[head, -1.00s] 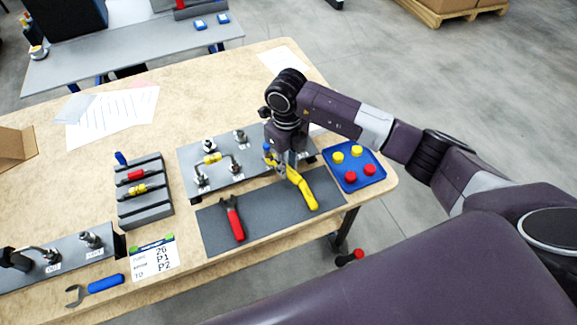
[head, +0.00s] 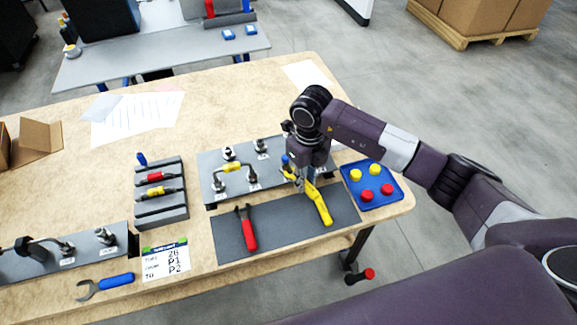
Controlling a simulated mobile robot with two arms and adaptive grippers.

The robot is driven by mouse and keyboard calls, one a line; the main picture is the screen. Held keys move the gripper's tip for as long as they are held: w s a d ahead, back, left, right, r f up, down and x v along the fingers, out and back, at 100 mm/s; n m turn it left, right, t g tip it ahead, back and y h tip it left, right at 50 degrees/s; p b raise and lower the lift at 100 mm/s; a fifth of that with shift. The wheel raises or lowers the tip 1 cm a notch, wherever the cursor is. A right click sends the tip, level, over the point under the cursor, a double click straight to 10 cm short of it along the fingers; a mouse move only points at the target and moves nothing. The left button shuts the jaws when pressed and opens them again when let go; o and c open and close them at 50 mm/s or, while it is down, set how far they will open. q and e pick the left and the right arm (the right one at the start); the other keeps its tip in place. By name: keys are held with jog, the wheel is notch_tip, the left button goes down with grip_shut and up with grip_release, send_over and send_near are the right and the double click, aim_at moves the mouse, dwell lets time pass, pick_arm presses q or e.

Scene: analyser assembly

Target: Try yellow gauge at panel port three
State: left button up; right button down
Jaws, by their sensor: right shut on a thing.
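The yellow gauge (head: 325,212) is a yellow-handled tool with a dark jaw end. It slants across the dark mat, with its jaw end toward the grey port panel (head: 213,163). My right gripper (head: 307,183) points down at the panel's right part and is shut on the yellow gauge near its jaw end. The fingers partly hide the grip and the port there, so I cannot tell whether the jaw touches a fitting. A small blue part (head: 287,160) shows beside the fingers. A yellow-banded tube (head: 232,168) joins fittings on the panel. My left gripper is not in view.
A red wrench-like tool (head: 248,230) lies on the dark mat (head: 282,235). A blue tray (head: 386,200) holds red and yellow caps at right. A grey rack (head: 172,216) holds coloured parts. A card (head: 165,262) and blue wrench (head: 108,286) lie near the front edge.

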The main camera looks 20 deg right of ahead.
aim_at(316, 194)
jog(key=shift+s+d+r+p, duration=0.1)
jog(key=shift+s+d+p, duration=0.2)
jog(key=shift+s, duration=0.4)
jog(key=shift+s+d+p, duration=0.25)
jog(key=shift+s, duration=0.45)
jog(key=shift+s+d+r+p, duration=0.1)
jog(key=shift+s+d+p, duration=0.2)
jog(key=shift+s, duration=0.4)
notch_tip(316, 194, up, 10)
jog(key=p, duration=0.5)
jog(key=shift+p, duration=0.4)
jog(key=shift+f, duration=0.2)
